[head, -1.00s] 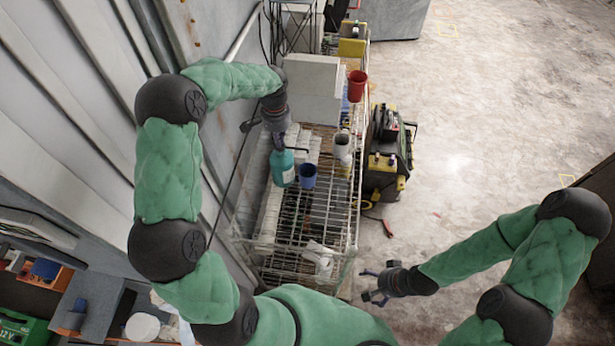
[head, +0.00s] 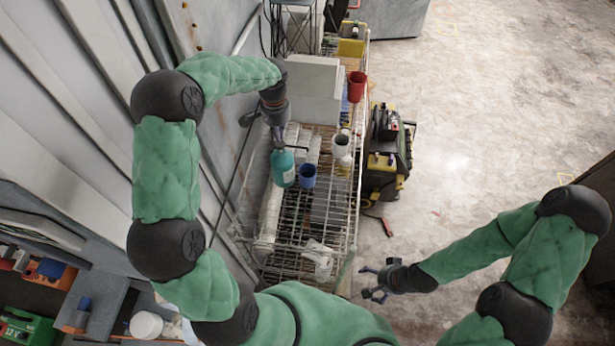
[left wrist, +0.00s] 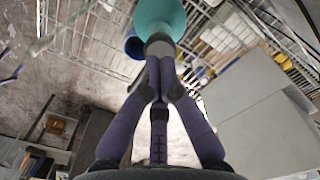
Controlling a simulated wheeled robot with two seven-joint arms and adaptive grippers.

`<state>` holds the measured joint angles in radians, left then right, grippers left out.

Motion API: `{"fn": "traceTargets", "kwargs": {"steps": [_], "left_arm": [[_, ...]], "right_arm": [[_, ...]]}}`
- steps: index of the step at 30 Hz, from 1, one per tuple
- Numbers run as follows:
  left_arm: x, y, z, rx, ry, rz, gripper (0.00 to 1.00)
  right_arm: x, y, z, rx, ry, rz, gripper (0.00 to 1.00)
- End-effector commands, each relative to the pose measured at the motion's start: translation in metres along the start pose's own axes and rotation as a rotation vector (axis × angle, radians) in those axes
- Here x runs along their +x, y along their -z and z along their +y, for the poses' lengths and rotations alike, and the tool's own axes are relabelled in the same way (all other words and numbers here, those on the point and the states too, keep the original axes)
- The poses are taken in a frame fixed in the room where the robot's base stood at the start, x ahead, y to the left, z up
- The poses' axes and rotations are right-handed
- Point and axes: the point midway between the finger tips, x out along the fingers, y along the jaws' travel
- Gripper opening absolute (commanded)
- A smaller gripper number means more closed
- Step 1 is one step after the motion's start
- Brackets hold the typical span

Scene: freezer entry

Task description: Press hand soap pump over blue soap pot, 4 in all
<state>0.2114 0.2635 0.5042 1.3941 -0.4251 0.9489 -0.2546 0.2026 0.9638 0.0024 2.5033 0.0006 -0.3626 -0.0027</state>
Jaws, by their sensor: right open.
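The teal hand soap bottle (head: 283,170) stands upright on the wire rack, its dark spout pointing right toward the blue soap pot (head: 307,174). The pot stands open just right of the bottle. My left gripper (head: 278,138) points down directly over the pump top. In the left wrist view its fingers (left wrist: 157,88) are together with nothing between them, close to the pump head; contact cannot be told. The bottle (left wrist: 160,14) and part of the pot (left wrist: 133,47) show beyond the fingertips. My right gripper (head: 375,283) is open and empty, over the floor right of the rack.
A corrugated wall stands close on the left. A black and yellow case (head: 385,160) is right of the rack. Floor farther right is clear.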

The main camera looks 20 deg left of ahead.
Motion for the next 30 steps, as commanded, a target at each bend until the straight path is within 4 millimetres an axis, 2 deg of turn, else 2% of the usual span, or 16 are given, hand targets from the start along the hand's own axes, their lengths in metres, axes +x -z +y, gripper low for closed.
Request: {"fn": "traceTargets", "kwargs": {"steps": [11,30], "left_arm": [[0.001,0.0,0.0,0.0,0.0,0.001,0.0],[0.02,0.0,0.0,0.0,0.001,0.0,0.0]], "right_arm": [[0.001,0.0,0.0,0.0,0.0,0.0,0.92],[0.013,0.0,0.005,0.0,0.0,0.0,0.92]]}}
